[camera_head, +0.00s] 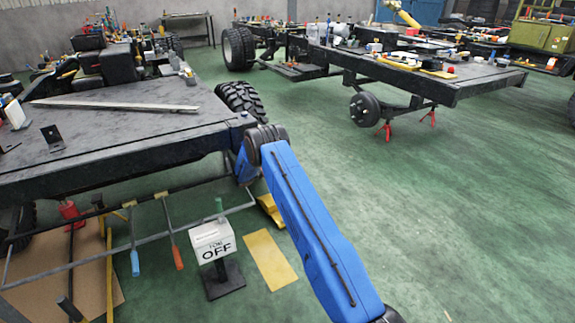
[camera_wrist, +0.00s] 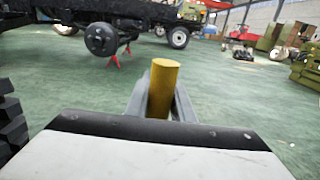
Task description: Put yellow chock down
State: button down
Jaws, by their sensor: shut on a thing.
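In the wrist view, my gripper (camera_wrist: 160,104) is shut on a yellow chock (camera_wrist: 164,84), which stands up between the two grey fingers. Its lower part is hidden by the fingers and the gripper body. Green floor lies beyond it. In the head view, my blue arm hides the gripper. A yellow wedge-like piece (camera_head: 269,210) shows low beside my arm, partly covered by it. I cannot tell whether this is the held chock or another one.
A flat yellow patch (camera_head: 270,259) lies on the floor, beside a white "OFF" sign box (camera_head: 212,242) on a dark stand. A chassis frame (camera_head: 110,125) with a big tyre (camera_head: 240,100) stands at left. Open green floor (camera_head: 440,200) spreads to the right.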

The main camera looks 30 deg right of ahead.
jog(key=shift+w+f, duration=0.45)
jog(key=shift+w, duration=0.35)
jog(key=shift+f, duration=0.1)
jog(key=c, duration=1.5)
grip_release()
jog(key=shift+f, duration=0.1)
jog(key=shift+c, duration=0.2)
jog(key=a, duration=1.2)
jog(key=shift+s, duration=0.25)
